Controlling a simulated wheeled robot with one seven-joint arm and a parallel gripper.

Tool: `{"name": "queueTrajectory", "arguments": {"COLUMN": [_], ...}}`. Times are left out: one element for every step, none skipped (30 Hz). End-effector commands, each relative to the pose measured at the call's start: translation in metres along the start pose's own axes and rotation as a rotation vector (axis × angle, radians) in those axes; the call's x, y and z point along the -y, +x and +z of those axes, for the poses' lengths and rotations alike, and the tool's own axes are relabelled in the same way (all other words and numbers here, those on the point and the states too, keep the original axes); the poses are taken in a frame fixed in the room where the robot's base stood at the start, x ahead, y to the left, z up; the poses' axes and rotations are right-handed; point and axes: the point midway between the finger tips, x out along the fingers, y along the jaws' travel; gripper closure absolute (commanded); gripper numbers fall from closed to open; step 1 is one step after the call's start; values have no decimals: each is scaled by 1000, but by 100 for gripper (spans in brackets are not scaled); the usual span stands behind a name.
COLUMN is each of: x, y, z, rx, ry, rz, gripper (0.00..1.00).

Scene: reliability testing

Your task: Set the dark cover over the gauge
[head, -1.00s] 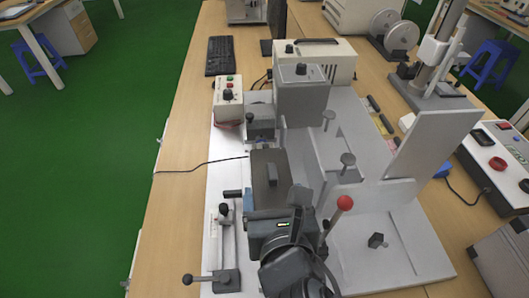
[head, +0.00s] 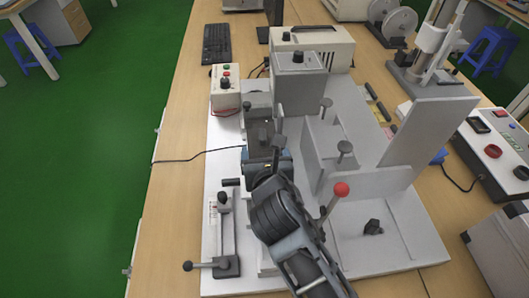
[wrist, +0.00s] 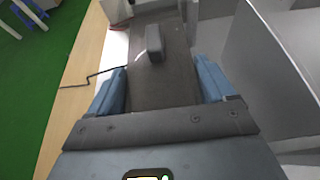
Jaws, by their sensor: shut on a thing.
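The dark cover (head: 261,133) is a dark grey block with a small raised handle on top. In the wrist view the cover (wrist: 160,80) lies between the two blue fingers of my gripper (wrist: 162,88), which are shut on its sides. In the head view my gripper (head: 264,160) is at the near end of the cover, partly hidden by my arm. A small grey unit with a dark round part (head: 257,103) stands just beyond the cover; I cannot tell if this is the gauge. Whether anything lies beneath the cover is hidden.
A tall grey block with a black knob (head: 299,74) stands close beyond, right of the cover. A control box (head: 225,90) is at the left. A lever clamp (head: 224,230) and a red-balled lever (head: 341,189) flank my arm. Upright grey plates (head: 428,135) stand right.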

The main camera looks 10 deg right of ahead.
Motion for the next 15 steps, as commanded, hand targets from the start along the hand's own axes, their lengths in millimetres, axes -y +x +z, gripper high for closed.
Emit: {"name": "queueTrajectory", "arguments": {"x": [0,0,0,0,0,0,0,0,0,0,0,0,0,0,0], "y": [1,1,0,0,0,0,0,0,1,1,2,2,2,3,3], "z": [0,0,0,0,0,0,0,0,-1,-2,-3,-4,-5,-6,-7], "rx": [1,1,1,1,1,1,1,1,1,1,1,1,0,0,0], "ry": [0,0,0,0,0,0,0,0,0,0,-1,-1,-1,-1,-1], "rz": [0,0,0,0,0,0,0,0,0,0,0,0,0,0,0], "gripper": [48,48,48,48,48,48,48,48,48,48,48,48,48,48,48]}}
